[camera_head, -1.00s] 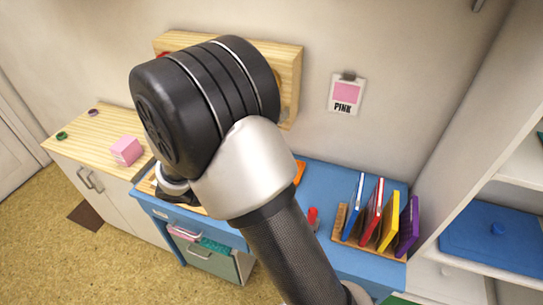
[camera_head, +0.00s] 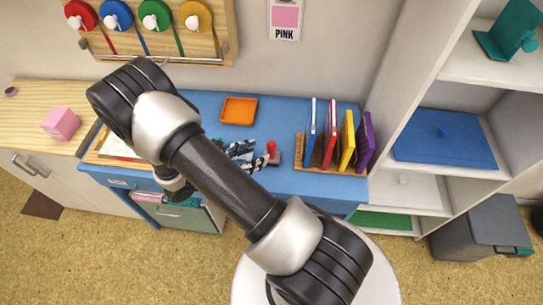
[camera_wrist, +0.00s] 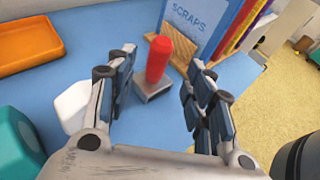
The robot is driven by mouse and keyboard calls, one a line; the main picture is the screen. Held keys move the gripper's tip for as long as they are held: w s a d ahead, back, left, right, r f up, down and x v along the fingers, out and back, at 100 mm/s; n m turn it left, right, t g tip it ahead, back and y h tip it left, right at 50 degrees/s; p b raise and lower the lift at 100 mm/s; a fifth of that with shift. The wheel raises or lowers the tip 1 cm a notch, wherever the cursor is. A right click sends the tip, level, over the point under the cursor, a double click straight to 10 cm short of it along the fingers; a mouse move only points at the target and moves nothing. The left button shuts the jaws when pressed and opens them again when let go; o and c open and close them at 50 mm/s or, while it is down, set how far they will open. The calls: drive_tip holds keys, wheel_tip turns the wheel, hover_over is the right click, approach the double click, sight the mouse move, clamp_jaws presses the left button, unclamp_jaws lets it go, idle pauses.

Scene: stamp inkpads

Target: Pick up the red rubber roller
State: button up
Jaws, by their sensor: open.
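The red cylinder (camera_wrist: 158,58), which looks like the rubber roller, stands nearly upright on a small grey base (camera_wrist: 153,85) on the blue desk. It also shows in the head view (camera_head: 271,147), just left of the book rack. My gripper (camera_wrist: 160,78) is open, with one finger on each side of the red cylinder in the wrist view. I see no contact; whether the cylinder is between the fingertips or just past them is hard to tell. In the head view my gripper (camera_head: 258,160) is partly hidden behind my arm.
A wooden rack (camera_head: 300,163) with several coloured upright folders stands close right of the cylinder. An orange tray (camera_head: 238,111) lies at the desk's back. A white block (camera_wrist: 73,105) and a teal object (camera_wrist: 18,145) sit left of my gripper. Shelves (camera_head: 405,192) stand at the right.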

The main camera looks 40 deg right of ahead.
sight(272, 148)
drive_tip(key=b+x, duration=0.2)
drive_tip(key=x, duration=0.6)
drive_tip(key=shift+a+f, duration=0.1)
clamp_jaws()
idle(0.4)
